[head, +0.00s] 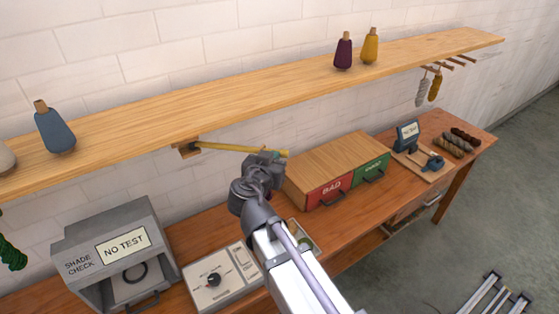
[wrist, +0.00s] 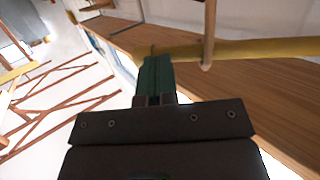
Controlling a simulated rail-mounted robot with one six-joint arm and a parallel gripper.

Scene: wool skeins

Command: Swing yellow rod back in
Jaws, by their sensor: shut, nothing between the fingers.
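The yellow rod (head: 232,148) sticks out from a wooden bracket (head: 188,149) under the shelf's front edge. My gripper (head: 272,155) is at the rod's outer part, with the fingers partly hidden by my wrist. In the wrist view, the green fingers (wrist: 154,72) are shut with nothing between them. Their tips are close to the yellow rod (wrist: 255,49), which crosses the upper right. I cannot tell whether they touch it.
A wooden shelf (head: 225,98) with several yarn cones runs above the workbench. Skeins hang from pegs at right.

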